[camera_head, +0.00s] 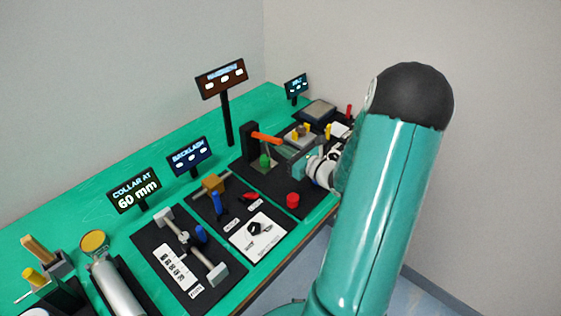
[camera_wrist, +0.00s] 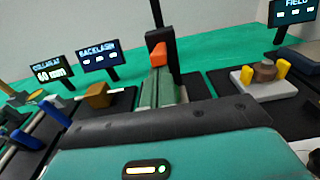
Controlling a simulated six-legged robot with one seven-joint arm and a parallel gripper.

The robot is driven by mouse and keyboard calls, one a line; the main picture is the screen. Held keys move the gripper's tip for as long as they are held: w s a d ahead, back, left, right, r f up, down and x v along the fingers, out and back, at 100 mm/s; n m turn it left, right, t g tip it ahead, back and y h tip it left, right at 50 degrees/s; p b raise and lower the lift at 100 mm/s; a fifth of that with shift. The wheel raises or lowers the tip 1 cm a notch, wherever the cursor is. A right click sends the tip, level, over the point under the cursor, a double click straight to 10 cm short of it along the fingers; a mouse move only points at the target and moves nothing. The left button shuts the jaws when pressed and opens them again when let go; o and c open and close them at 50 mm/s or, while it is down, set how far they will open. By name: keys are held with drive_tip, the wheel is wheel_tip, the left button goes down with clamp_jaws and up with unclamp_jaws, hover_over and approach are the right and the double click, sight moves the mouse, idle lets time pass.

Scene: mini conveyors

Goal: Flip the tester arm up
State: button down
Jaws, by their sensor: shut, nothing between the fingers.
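The tester arm (camera_head: 265,138) is an orange bar that sticks out from a black post (camera_head: 249,142). It looks about level, in the lowered position. In the wrist view the orange arm (camera_wrist: 157,55) shows nearly end-on in front of the black post (camera_wrist: 160,28). My gripper (camera_wrist: 160,88) is shut and empty, its greenish fingers pointing toward the post below the orange end. I cannot tell whether they touch the arm. In the head view my gripper (camera_head: 297,168) is beside the tester, close to the arm's free end, and its fingertips are hard to make out.
A green knob (camera_head: 265,161) stands under the orange arm and a red button (camera_head: 292,199) sits nearer the front edge. A sign on a tall black pole (camera_head: 226,118) rises behind. Other stations with levers and a dial card (camera_head: 258,237) lie to the left. A grey fixture with yellow blocks (camera_wrist: 264,80) is to the right.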

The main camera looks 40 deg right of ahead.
drive_tip(key=shift+w+a+r+g, duration=0.1)
drive_tip(key=shift+r+g, duration=0.2)
drive_tip(key=shift+r, duration=0.25)
drive_tip(key=r+g, duration=0.2)
drive_tip(key=w+r+g, duration=0.1)
drive_tip(key=r+g, duration=0.1)
drive_tip(key=shift+w+r+h, duration=0.15)
drive_tip(key=shift+w+h, duration=0.05)
drive_tip(key=shift+h, duration=0.1)
drive_tip(key=shift+w+a+r+g, duration=0.1)
drive_tip(key=shift+w+r+g, duration=0.55)
drive_tip(key=shift+r+g, duration=0.35)
drive_tip(key=shift+w+a+r+g+h, duration=0.15)
drive_tip(key=shift+w+r+g+h, duration=0.15)
drive_tip(key=shift+w+r+g, duration=0.55)
drive_tip(key=shift+w+a+r+g, duration=0.1)
drive_tip(key=shift+w+r+g, duration=0.2)
drive_tip(key=shift+w+g, duration=0.25)
drive_tip(key=shift+w+r+g, duration=0.3)
drive_tip(key=shift+w+g, duration=0.15)
drive_tip(key=shift+g, duration=0.15)
drive_tip(key=shift+w+a+r+g+h, duration=0.1)
drive_tip(key=shift+w+r+g, duration=0.3)
drive_tip(key=shift+w, duration=0.3)
drive_tip(key=shift+w+a+r+g+h, duration=0.1)
drive_tip(key=shift+w+a+r+g, duration=0.05)
drive_tip(key=shift+w+g, duration=0.5)
drive_tip(key=shift+w+a+r+g+h, duration=0.1)
drive_tip(key=shift+w+r+g, duration=0.25)
drive_tip(key=shift+w, duration=0.6)
